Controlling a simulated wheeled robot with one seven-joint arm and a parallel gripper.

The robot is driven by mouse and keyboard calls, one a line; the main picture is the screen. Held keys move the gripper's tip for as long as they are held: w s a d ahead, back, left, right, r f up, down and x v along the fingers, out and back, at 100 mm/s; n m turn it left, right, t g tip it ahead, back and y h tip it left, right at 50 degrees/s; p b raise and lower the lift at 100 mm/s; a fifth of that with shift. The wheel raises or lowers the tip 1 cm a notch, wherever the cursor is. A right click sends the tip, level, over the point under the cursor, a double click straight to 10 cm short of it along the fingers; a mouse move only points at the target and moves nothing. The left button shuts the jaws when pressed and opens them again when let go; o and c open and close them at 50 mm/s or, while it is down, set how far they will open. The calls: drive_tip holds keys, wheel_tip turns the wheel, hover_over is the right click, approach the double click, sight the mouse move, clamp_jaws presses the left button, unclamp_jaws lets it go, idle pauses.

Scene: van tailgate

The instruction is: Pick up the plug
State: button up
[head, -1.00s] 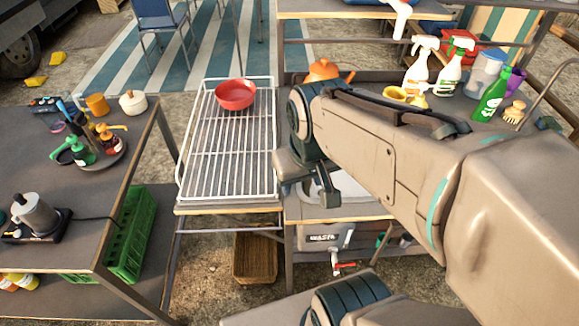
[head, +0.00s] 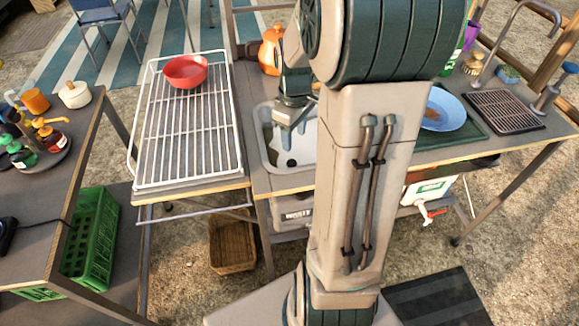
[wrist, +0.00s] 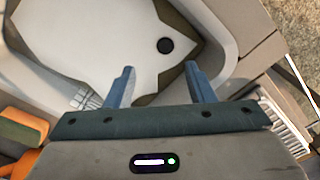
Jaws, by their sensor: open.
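A small dark round spot, which may be the plug (wrist: 165,46) or the open drain, lies on the bright floor of the sink in the wrist view. It also shows as a small dark dot in the head view (head: 291,162). The sink (head: 268,159) is a pale basin set in the counter, partly hidden by my arm. My gripper (wrist: 158,68) is over the sink, pointing down, with its two blue fingers apart and nothing between them. The dark spot is beyond the fingertips, slightly right of the middle of the gap.
A wire rack (head: 187,130) with a red bowl (head: 186,72) stands left of the sink. An orange kettle (head: 270,52) is behind it. To the right are a blue plate (head: 445,108) and a dark drain grid (head: 505,110).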

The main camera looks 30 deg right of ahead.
hover_over(291, 162)
drive_tip(key=d, duration=0.1)
wheel_tip(291, 162, down, 5)
drive_tip(key=shift+w+r, duration=0.1)
drive_tip(key=shift+r, duration=0.1)
drive_tip(key=f, duration=0.2)
drive_tip(key=a+f, duration=0.1)
drive_tip(key=f, duration=0.1)
drive_tip(key=shift+f+b, duration=0.15)
drive_tip(key=shift+b, duration=0.2)
drive_tip(key=shift+d+f, duration=0.1)
drive_tip(key=shift+f, duration=0.35)
drive_tip(key=c, duration=1.1)
